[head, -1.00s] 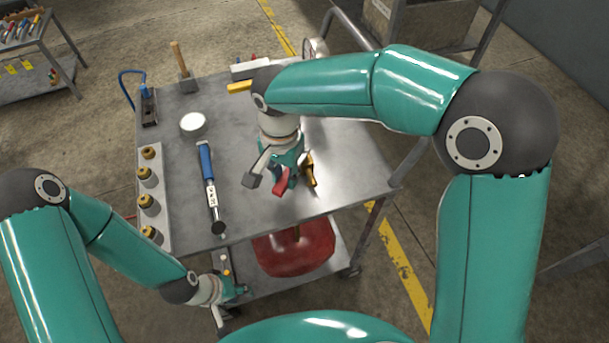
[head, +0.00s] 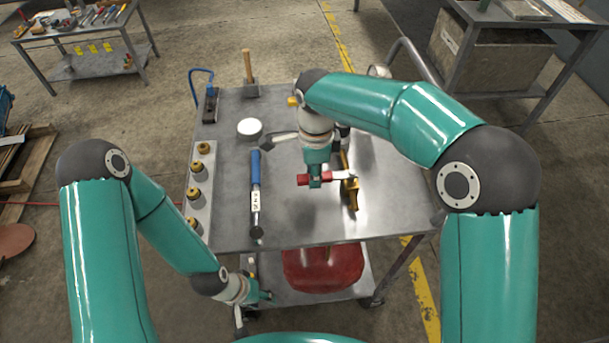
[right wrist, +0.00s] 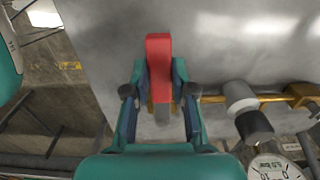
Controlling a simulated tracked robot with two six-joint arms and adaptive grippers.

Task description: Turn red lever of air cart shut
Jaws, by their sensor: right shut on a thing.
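The air cart (head: 300,225) has a grey metal top and a red tank (head: 325,268) on its lower shelf. A brass pipe (head: 351,193) stands near the right of the top. The red lever (head: 304,179) points left in the head view, crosswise to the pipe. My right gripper (head: 316,181) is shut on the lever. In the right wrist view the red lever (right wrist: 158,55) extends beyond the two fingers (right wrist: 160,93), and the brass pipe (right wrist: 275,100) runs to the right. My left gripper (head: 262,297) is low by the lower shelf, too small to read.
On the cart top are a blue-handled tool (head: 255,180), a white round lid (head: 249,128), a strip with several brass fittings (head: 200,190) and a hammer (head: 249,70). A gauge (right wrist: 275,168) shows in the right wrist view. A workbench (head: 75,35) stands behind left.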

